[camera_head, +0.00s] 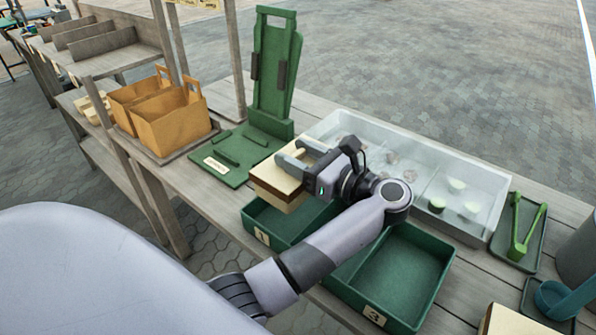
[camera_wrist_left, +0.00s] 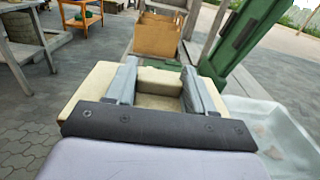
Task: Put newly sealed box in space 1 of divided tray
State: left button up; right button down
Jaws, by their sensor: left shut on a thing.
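My left gripper (camera_head: 301,163) is shut on a cream-topped box with brown sides (camera_head: 273,190). It holds the box over the back left end of the green divided tray (camera_head: 246,224). In the left wrist view the box (camera_wrist_left: 88,84) extends past both grey fingers of the gripper (camera_wrist_left: 160,76). The tray has a label "1" on its left compartment and a label "3" on its right one. Compartment 3 looks empty; my arm covers the middle of the tray. The box hides part of space 1, and I cannot tell whether it touches the rim. My right gripper is out of view.
A green stand with a tall back (camera_head: 272,80) is behind the box. A clear bin (camera_head: 425,165) with small round items stands behind the tray. Orange carriers (camera_head: 172,122) are at left. Green tongs (camera_head: 523,228) lie on a small tray at right. Another box (camera_head: 510,322) is at the front right.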

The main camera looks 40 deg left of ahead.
pick_arm(q)
notch_tip(320, 180, down, 4)
jog(key=shift+f, duration=0.25)
jog(key=shift+f+b, duration=0.4)
jog(key=shift+b, duration=0.3)
jog(key=shift+f, duration=0.1)
jog(key=shift+f+b, duration=0.1)
jog(key=shift+b, duration=0.25)
jog(key=o, duration=1.4)
